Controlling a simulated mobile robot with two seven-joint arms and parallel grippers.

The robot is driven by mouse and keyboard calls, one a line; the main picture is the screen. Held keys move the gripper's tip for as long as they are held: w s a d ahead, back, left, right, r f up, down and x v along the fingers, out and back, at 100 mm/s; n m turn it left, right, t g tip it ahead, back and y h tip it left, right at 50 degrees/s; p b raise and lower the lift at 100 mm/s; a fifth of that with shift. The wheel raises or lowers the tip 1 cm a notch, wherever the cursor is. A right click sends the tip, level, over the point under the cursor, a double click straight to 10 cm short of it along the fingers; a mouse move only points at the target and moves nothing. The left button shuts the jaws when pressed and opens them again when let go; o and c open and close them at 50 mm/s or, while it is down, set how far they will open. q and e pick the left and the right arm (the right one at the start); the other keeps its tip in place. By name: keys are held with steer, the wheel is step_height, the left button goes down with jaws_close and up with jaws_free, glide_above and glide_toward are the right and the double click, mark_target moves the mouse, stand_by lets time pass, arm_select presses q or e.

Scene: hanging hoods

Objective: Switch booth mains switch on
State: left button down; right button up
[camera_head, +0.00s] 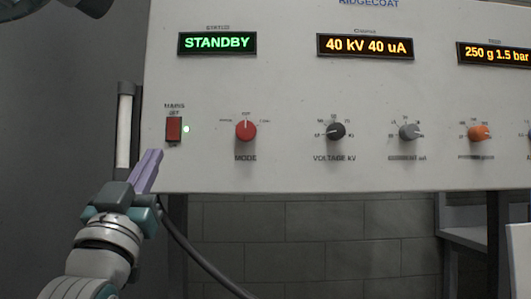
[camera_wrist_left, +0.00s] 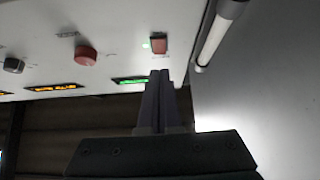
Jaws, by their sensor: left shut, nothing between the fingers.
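The mains switch (camera_head: 174,130) is a small red rocker at the left end of the white control panel (camera_head: 290,85). A green lamp (camera_head: 186,129) glows beside it, and the green display (camera_head: 217,43) reads STANDBY. My left gripper (camera_head: 155,153) is shut and empty, its purple fingers just below and left of the switch in the head view. In the left wrist view the fingertips (camera_wrist_left: 160,73) lie just below the red switch (camera_wrist_left: 159,46). I cannot tell whether they touch the panel. My right gripper is not in view.
A red mode knob (camera_head: 246,131), a black voltage knob (camera_head: 336,131), a grey knob (camera_head: 409,131) and an orange knob (camera_head: 479,132) line the panel to the right. A white tube light (camera_head: 124,130) stands left of the panel. A dark cable (camera_head: 190,245) hangs below.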

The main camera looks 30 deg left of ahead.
arm_select(q)
steer(key=s+f, duration=0.1)
steer(key=s+d+f, duration=0.1)
steer(key=f, duration=0.1)
steer(key=s+f+b, duration=0.1)
steer(key=f, duration=0.1)
steer(key=shift+d, duration=0.3)
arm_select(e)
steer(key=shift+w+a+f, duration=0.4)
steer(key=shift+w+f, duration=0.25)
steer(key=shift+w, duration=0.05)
arm_select(q)
steer(key=shift+r, duration=0.1)
